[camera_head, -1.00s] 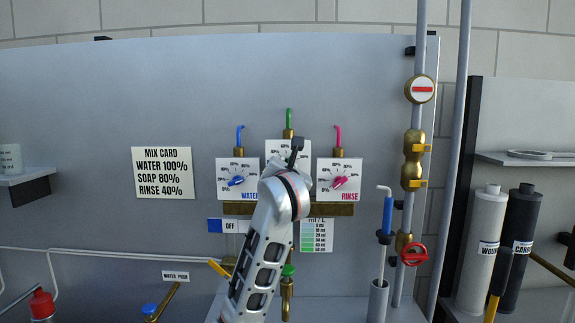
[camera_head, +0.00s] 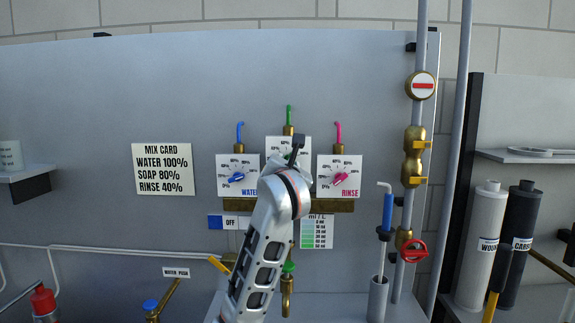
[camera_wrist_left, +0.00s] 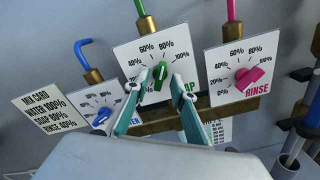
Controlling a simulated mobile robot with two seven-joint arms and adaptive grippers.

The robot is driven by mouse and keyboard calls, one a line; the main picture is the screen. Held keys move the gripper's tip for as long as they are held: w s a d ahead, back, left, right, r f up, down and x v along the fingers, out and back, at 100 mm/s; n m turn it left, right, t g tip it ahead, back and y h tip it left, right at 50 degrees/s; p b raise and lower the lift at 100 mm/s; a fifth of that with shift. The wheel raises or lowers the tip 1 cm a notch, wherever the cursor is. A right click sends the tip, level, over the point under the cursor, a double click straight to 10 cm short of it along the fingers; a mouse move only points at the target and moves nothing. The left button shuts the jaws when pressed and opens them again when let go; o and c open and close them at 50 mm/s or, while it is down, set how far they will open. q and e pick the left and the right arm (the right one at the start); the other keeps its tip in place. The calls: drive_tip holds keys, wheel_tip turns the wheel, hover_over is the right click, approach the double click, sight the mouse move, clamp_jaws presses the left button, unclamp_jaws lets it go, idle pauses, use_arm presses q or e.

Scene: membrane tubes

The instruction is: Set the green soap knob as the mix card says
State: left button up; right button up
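The green soap knob (camera_wrist_left: 160,75) is on the middle dial plate (camera_wrist_left: 130,52). Its long axis is near upright in the left wrist view, its upper end pointing between 60% and 80%. My left gripper (camera_wrist_left: 157,80) is open, with one finger on each side of the knob and gaps visible. In the head view my left gripper (camera_head: 297,150) covers the soap knob and much of its plate (camera_head: 289,143). The mix card (camera_head: 162,169) reads water 100%, soap 80%, rinse 40%. My right gripper is not in view.
The blue water knob (camera_wrist_left: 101,117) is left of the soap dial, and the pink rinse knob (camera_wrist_left: 249,77) is right. A brass bar (camera_head: 330,205) runs below the plates. A blue-handled tool (camera_head: 387,212) stands in a holder at the right.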

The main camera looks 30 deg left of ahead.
use_arm(q)
drive_tip(key=v, duration=1.1)
drive_tip(key=shift+s+d+f, duration=0.1)
drive_tip(key=shift+d, duration=0.05)
